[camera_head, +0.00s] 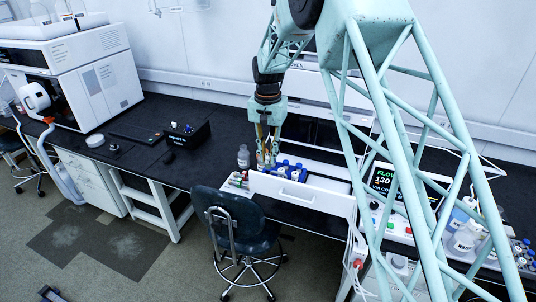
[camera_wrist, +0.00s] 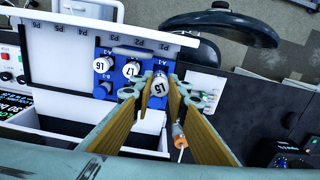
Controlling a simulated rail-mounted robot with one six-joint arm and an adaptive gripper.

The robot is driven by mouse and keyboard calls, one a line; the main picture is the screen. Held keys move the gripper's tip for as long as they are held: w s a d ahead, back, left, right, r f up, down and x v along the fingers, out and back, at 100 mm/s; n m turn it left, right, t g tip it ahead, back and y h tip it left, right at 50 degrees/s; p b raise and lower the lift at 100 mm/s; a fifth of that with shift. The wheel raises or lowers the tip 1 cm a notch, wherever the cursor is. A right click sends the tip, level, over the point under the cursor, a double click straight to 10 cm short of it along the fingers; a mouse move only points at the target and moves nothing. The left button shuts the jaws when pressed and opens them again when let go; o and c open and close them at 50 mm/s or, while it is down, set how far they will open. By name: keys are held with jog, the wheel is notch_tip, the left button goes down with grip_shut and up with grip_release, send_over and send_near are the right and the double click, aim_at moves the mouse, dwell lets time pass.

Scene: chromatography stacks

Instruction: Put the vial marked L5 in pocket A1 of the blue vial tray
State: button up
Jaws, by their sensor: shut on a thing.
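The vial marked L5 (camera_wrist: 158,87) has a white top and is held between the fingers of my gripper (camera_wrist: 160,95). In the head view my gripper (camera_head: 266,163) points down at the left end of the blue vial tray (camera_head: 318,178). The blue vial tray (camera_wrist: 110,90) also shows in the wrist view, with vials L6 (camera_wrist: 101,65) and L7 (camera_wrist: 130,69) standing in it. L5 is to the right of L7, over or in the tray's A-1 end. Its lower part is hidden, so I cannot tell whether it touches the pocket.
A clear bottle (camera_head: 243,156) stands left of my gripper. An orange-and-white item (camera_wrist: 180,134) lies near my fingers. A dark chair (camera_head: 232,215) stands in front.

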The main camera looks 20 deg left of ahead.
aim_at(268, 168)
jog(key=shift+f+b, duration=0.3)
jog(key=shift+f, duration=0.55)
jog(key=shift+f+b, duration=0.85)
jog(key=shift+f, duration=0.9)
dwell(1.4)
jog(key=o, duration=0.8)
jog(key=o, duration=0.4)
jog(key=shift+o, duration=0.2)
jog(key=shift+r, duration=0.2)
jog(key=shift+r+p, duration=1.45)
jog(key=shift+r, duration=1.85)
